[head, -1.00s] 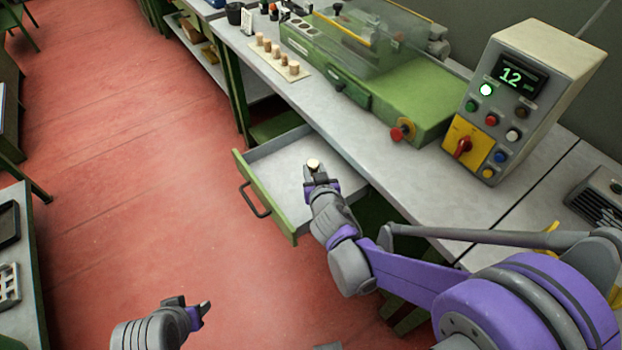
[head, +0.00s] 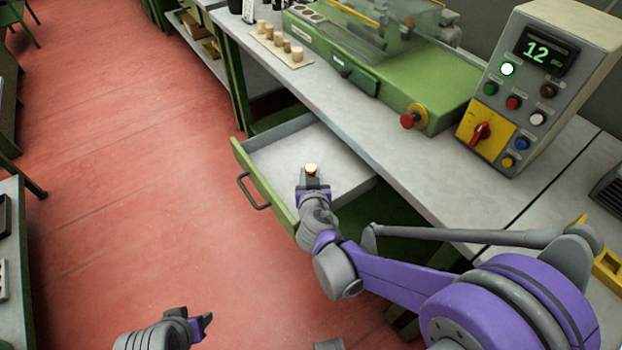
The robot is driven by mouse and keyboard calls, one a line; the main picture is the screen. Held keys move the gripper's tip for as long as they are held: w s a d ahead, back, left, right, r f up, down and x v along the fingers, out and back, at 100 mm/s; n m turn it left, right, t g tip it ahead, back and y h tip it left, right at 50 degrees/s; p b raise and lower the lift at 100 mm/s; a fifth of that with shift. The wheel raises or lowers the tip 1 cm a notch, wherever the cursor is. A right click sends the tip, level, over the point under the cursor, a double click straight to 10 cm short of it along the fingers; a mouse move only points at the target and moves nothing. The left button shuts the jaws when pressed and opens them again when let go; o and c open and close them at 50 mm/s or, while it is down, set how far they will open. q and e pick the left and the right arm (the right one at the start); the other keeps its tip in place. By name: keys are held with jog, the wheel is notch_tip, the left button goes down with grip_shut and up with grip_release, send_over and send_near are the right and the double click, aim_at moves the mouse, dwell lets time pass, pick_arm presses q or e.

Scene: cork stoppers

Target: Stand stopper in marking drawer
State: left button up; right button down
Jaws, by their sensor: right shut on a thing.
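The marking drawer (head: 262,156) is pulled out below the bench, with a green front and a pale, bare floor. My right gripper (head: 311,177) is over the drawer, shut on a cork stopper (head: 311,168) whose pale round top faces up. The fingers hide its lower part, and I cannot tell whether it touches the drawer floor. My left gripper (head: 204,322) is low at the bottom of the view, above the red floor and away from the drawer. Its fingers are small and seen from the side, so its opening is unclear.
Several cork stoppers (head: 286,46) stand on a pale strip on the bench (head: 400,160). A green machine (head: 390,85) with a clear cover and a control box (head: 535,85) showing 12 stand behind. The red floor left of the drawer is clear.

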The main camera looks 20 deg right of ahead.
jog(key=shift+f, duration=0.55)
jog(key=shift+f, duration=0.15)
jog(key=c, duration=0.5)
grip_release()
jog(key=shift+c, duration=0.2)
jog(key=shift+s+r, duration=0.3)
jog(key=p+v, duration=0.2)
jog(key=v, duration=0.9)
jog(key=shift+p, duration=0.3)
jog(key=shift+s+a+r, duration=0.1)
jog(key=shift+s+a, duration=0.05)
